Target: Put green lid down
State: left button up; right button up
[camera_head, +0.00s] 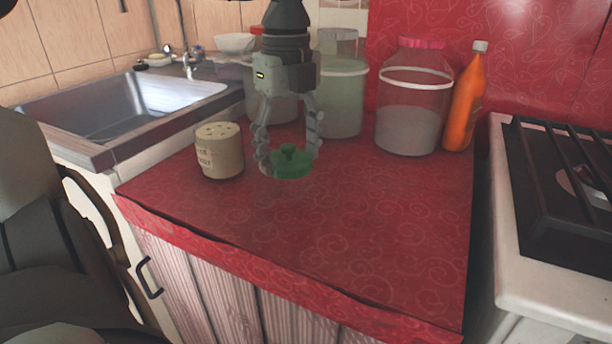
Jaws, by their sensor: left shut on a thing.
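The green lid (291,164) is a round piece with a small knob on top. My left gripper (290,160) points straight down with its two fingers on either side of the lid, shut on it. The lid is at or just above the red oilcloth counter (330,230); I cannot tell whether it touches the cloth. My right gripper is not in view.
A cream canister (219,151) stands left of the lid. Behind are a pale green jar (342,100), a clear jar with a pink lid (409,110) and an orange bottle (464,105). A stove (550,290) is at right, a sink (130,105) at left. The counter's front is clear.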

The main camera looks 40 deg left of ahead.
aim_at(307, 159)
pick_arm(q)
jog(key=shift+w+d+f, duration=0.85)
jog(key=shift+w+f, duration=0.1)
jog(key=shift+w, duration=0.1)
notch_tip(307, 159, down, 3)
jog(key=shift+f, duration=0.5)
jog(key=o, duration=0.9)
jog(key=shift+c, duration=0.2)
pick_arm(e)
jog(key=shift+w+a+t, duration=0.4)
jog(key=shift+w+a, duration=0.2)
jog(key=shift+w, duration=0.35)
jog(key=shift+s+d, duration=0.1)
